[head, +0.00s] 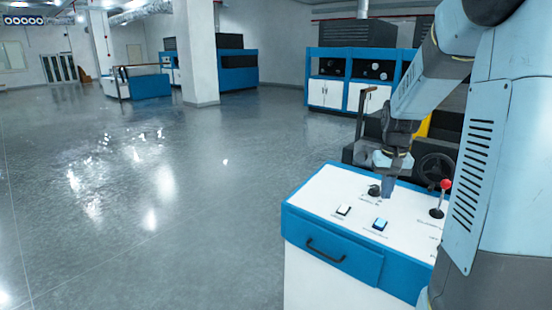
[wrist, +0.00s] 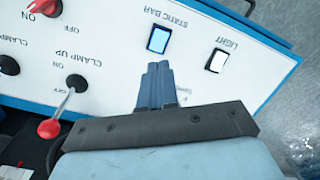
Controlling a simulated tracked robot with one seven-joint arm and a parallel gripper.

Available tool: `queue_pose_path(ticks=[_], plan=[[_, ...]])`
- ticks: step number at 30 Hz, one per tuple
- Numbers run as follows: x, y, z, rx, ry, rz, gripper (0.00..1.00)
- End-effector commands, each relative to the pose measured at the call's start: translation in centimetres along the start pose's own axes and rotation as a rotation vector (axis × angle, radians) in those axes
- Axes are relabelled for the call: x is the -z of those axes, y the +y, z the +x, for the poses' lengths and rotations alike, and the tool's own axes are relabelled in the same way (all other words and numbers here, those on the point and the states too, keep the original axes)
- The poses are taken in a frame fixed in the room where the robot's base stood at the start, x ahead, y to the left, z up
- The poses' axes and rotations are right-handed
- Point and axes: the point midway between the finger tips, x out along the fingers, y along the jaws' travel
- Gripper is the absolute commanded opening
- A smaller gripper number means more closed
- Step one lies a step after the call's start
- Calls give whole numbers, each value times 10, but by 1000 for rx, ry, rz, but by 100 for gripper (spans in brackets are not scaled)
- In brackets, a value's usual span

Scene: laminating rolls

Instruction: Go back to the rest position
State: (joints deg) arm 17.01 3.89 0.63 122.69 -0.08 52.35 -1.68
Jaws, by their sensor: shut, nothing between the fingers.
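My gripper (head: 388,186) is above the white control panel (head: 325,195) of a blue-and-white console in the head view. The static bar switch (wrist: 159,40) glows light blue and lies just beyond the fingertips in that view. The light switch (wrist: 217,60) is white and sits to its right. Whether the fingertips touch the panel, I cannot tell.
A red-knobbed lever (head: 441,196) stands on the panel's right, and a black knob (head: 374,190) is close to my gripper. A dark handwheel (head: 437,168) is behind the panel. Open grey floor (head: 140,200) lies to the left. Blue-and-white machines (head: 345,80) stand farther back.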

Motion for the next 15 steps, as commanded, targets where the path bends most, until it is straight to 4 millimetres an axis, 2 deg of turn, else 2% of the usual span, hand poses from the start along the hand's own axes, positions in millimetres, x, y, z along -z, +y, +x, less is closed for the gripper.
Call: queue_pose_path(ticks=[6,15], plan=[[-36,-22,-39,-1,84,-44,0],[-96,-48,-83,8,206,-111,0]])
